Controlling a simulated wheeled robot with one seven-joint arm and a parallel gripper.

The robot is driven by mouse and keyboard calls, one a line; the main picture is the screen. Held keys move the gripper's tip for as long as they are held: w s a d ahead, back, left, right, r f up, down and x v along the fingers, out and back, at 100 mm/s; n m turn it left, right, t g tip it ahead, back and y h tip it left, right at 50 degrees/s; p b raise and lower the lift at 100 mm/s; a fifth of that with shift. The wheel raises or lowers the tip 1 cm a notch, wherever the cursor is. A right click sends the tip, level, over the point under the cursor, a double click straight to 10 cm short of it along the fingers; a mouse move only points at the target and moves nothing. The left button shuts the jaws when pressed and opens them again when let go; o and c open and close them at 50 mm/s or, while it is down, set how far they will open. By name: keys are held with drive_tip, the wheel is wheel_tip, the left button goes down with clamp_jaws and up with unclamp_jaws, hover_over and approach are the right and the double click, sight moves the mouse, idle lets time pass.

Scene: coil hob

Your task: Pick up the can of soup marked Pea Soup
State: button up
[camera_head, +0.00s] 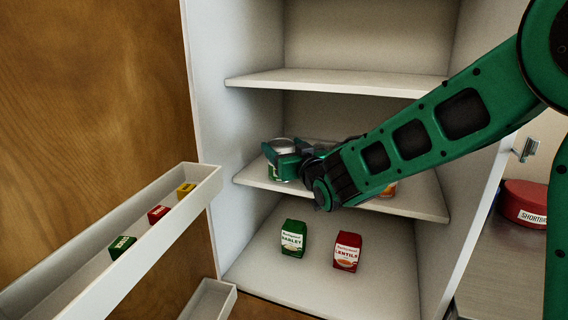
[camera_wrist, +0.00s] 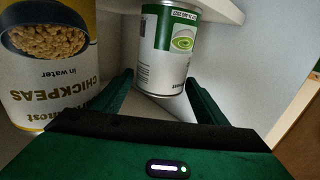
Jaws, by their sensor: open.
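A white and green can (camera_wrist: 165,50) with a picture of green soup stands on the middle shelf; its name is not readable, but the picture fits pea soup. In the head view its silver lid (camera_head: 284,145) shows at the shelf's left, with my gripper (camera_head: 287,163) partly covering its body. My gripper (camera_wrist: 160,82) is open in the wrist view, one finger on each side of the can's near end. I cannot tell whether either finger touches it. The wrist view is upside down to the labels.
A chickpeas can (camera_wrist: 50,65) stands close beside the fingers. Below are a green barley pack (camera_head: 293,239) and a red lentils pack (camera_head: 347,252). The upper shelf (camera_head: 335,82) is empty. A door rack (camera_head: 190,205) holds small boxes. A red shortbread tin (camera_head: 524,203) stands right.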

drive_tip(key=shift+r, duration=0.1)
drive_tip(key=c, duration=1.2)
